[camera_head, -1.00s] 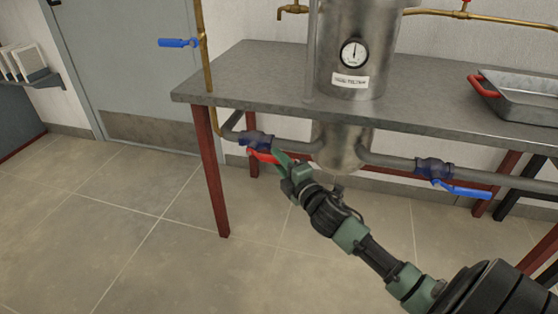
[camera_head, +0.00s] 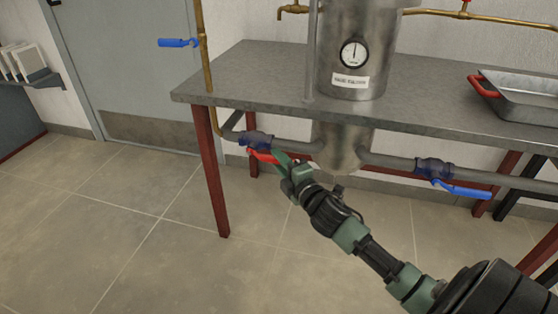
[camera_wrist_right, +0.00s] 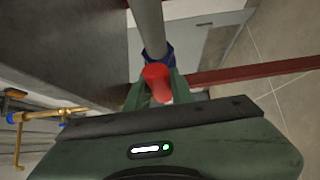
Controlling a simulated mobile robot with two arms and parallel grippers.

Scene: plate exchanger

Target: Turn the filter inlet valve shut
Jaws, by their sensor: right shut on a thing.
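The filter inlet valve has a dark blue body (camera_head: 256,141) on the grey pipe below the table, left of the filter tank (camera_head: 345,50). Its red lever (camera_head: 262,156) runs along the pipe toward the right. My right gripper (camera_head: 280,160) is shut on the red lever, which also shows between the green fingers in the right wrist view (camera_wrist_right: 157,82). The blue valve body shows just beyond it (camera_wrist_right: 168,55). The fingers partly hide the lever in the head view. My left gripper is in neither view.
Another valve with a blue lever (camera_head: 465,190) sits on the pipe at right. A blue-handled valve (camera_head: 178,43) is on the brass pipe at left. The grey table (camera_head: 235,85) stands above my gripper, its red leg (camera_head: 211,175) to the left. A metal tray (camera_head: 525,95) is on top.

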